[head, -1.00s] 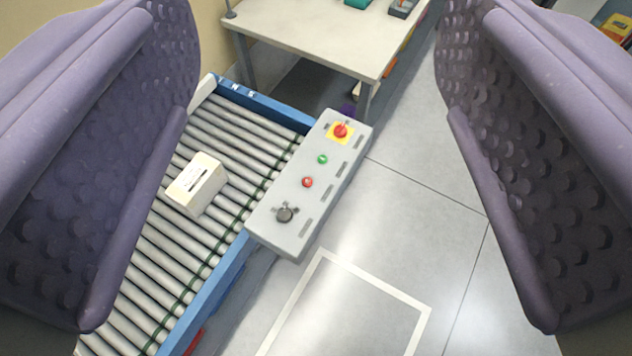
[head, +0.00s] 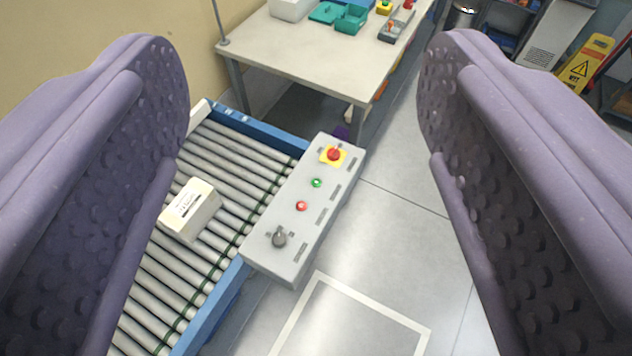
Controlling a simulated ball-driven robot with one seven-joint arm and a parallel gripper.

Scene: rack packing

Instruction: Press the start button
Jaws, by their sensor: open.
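A grey control box (head: 283,215) is fixed at the right side of the roller conveyor. Its face carries a green button (head: 317,183), a red button (head: 301,206), a red mushroom button on a yellow plate (head: 334,154) at the far end and a dark rotary knob (head: 279,239) at the near end. The labels beside them are too small to read. My gripper (head: 312,135) is open and empty, with one purple finger on each side of the view. The box shows between the fingers, farther away, and neither finger appears to touch it.
The roller conveyor (head: 221,157) with blue side rails carries a cream carton (head: 190,209). A table (head: 305,45) with teal bins (head: 351,19) stands beyond it. A yellow wet-floor sign (head: 586,62) stands at the far right. The grey floor right of the box is clear.

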